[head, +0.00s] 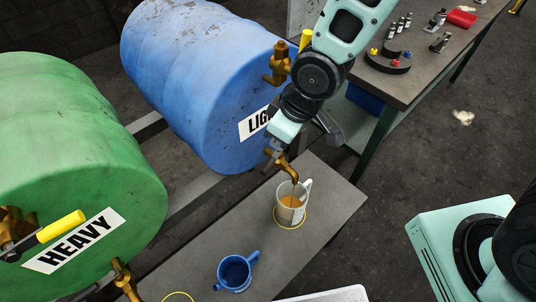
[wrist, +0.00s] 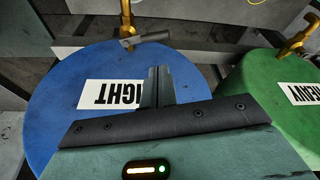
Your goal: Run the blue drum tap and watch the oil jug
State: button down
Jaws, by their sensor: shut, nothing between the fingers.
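The blue drum (head: 185,75) lies on its side, its LIGHT label (head: 252,124) partly behind my arm. Its lower brass tap (head: 285,165) hangs over the oil jug (head: 289,214), a pale jug with amber oil inside. My gripper (head: 271,153) is shut and empty, close beside the tap; contact cannot be told. In the wrist view, the shut fingers (wrist: 157,86) stand in front of the blue drum (wrist: 60,115), and the tap (wrist: 127,16) with its grey handle (wrist: 145,38) shows beyond them.
A green drum (head: 75,150) labelled HEAVY stands at left, with a yellow lever (head: 61,226). A workbench (head: 410,83) with small bottles is at upper right.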

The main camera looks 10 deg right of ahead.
aim_at(268, 165)
jog(key=w+p+x, duration=0.1)
jog(key=p+x, duration=0.1)
jog(key=x, duration=0.9)
jog(key=shift+a+f, duration=0.25)
jog(key=shift+s+d+f+n+y+b, duration=0.15)
jog(key=shift+s+d+n+y+b, duration=0.15)
jog(key=shift+s+d+n, duration=0.3)
jog(key=shift+w, duration=0.1)
